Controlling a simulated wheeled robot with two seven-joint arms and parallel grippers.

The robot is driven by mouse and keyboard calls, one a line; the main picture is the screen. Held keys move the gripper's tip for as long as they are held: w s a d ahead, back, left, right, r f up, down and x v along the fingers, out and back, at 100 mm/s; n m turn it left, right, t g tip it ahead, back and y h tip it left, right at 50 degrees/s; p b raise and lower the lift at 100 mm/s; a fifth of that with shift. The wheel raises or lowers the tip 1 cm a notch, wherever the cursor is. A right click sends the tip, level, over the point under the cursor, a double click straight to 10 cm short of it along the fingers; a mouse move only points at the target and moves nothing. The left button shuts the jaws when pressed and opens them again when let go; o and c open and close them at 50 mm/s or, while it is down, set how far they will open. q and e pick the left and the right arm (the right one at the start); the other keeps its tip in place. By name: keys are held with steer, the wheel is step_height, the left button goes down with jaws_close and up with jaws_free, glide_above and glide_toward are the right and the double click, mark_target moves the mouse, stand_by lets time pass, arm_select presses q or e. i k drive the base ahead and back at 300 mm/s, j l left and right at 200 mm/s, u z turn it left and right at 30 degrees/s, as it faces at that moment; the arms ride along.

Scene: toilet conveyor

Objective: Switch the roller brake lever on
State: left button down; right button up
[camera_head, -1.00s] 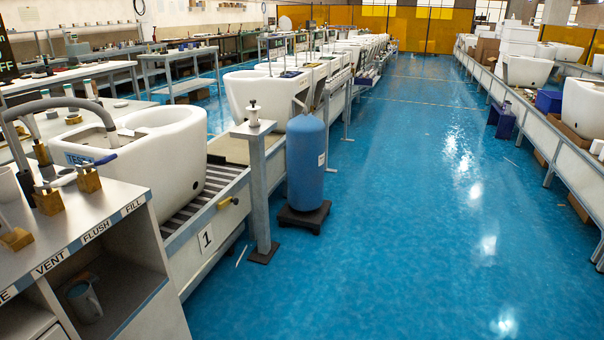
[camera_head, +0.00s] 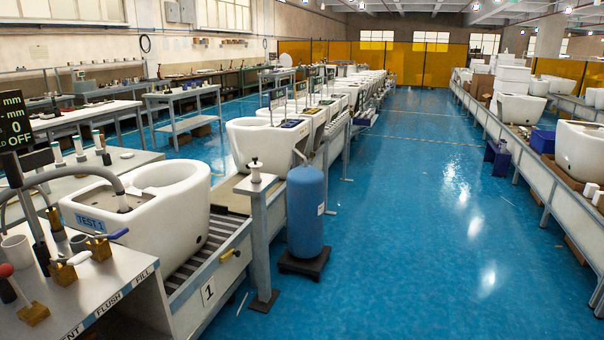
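A small yellow lever (camera_head: 231,254) sits on the side rail of the roller conveyor (camera_head: 207,262), above the plate marked 1; it looks like the roller brake lever, but I see no label on it. It lies roughly along the rail, and I cannot tell whether it is on or off. A white toilet unit labelled TEST 1 (camera_head: 165,228) stands on the dark rollers just behind the lever. Neither of my grippers is in view.
A bench (camera_head: 125,290) at front left carries brass valves with blue (camera_head: 112,236), white and red handles, and a display reading OFF (camera_head: 15,122). A grey post (camera_head: 262,240) and a blue tank (camera_head: 305,210) stand right of the conveyor. The blue floor (camera_head: 420,250) is clear.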

mark_target(229, 253)
steer(key=i+l+u, duration=0.15)
steer(key=i, duration=0.45)
steer(key=i+l+u, duration=0.15)
steer(key=i+l, duration=0.25)
steer(key=i, duration=0.2)
steer(key=i+l+u, duration=0.15)
steer(key=i+l, duration=0.25)
steer(key=i, duration=0.2)
steer(key=i+l+u, duration=0.15)
steer(key=i+l, duration=0.25)
steer(key=i, duration=0.15)
